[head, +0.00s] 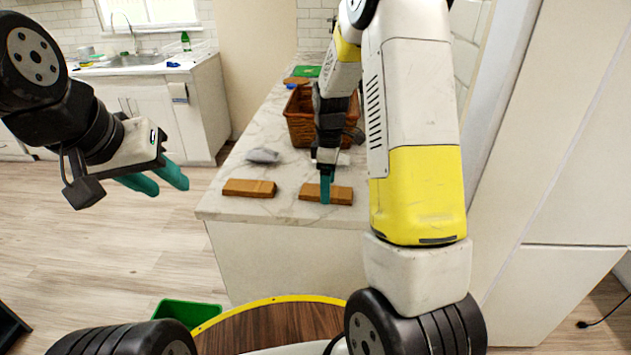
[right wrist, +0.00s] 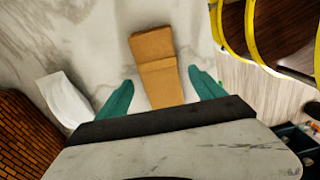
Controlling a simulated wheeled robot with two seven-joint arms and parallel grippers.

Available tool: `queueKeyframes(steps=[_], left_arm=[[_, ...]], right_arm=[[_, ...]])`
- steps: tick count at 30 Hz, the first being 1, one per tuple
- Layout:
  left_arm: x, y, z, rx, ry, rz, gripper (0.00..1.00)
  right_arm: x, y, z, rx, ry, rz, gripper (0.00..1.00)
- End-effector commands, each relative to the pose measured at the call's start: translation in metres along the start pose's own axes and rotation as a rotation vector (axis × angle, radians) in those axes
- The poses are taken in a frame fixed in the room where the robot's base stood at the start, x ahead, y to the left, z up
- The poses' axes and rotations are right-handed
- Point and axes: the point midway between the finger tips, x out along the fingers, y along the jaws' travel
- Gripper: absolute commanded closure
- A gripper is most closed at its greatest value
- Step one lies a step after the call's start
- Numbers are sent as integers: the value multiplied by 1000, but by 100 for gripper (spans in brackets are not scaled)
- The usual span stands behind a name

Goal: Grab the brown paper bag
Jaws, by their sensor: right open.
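A folded brown paper bag (head: 340,194) lies flat near the front edge of the marble counter. In the right wrist view the bag (right wrist: 157,68) lies between the two teal fingers, with clear gaps on both sides. My right gripper (head: 326,190) is open and points down over it, hiding part of it in the head view. The right gripper's fingers also show in the right wrist view (right wrist: 162,84). A second similar brown folded item (head: 249,188) lies to its left. My left gripper (head: 168,184) is open and empty, off to the left of the counter.
On the counter (head: 225,207) a wicker basket (head: 299,120) stands behind the bags. A grey item (head: 263,156) lies behind the left brown item. A white item (right wrist: 66,99) lies between basket and bag. A green bin (head: 186,312) sits low in front.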

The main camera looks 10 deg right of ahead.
Motion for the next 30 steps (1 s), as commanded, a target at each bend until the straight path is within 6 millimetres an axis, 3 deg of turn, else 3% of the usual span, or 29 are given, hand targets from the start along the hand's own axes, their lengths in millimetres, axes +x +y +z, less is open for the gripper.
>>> queueKeyframes(steps=[9,18,20,30], left_arm=[[0,0,0,0,0,0,64],[0,0,0,0,0,0,64],[0,0,0,0,0,0,64],[0,0,0,0,0,0,64]], right_arm=[[8,0,0,0,1,0,22],[8,0,0,0,1,1,79],[8,0,0,0,1,1,88],[4,0,0,0,1,2,88]])
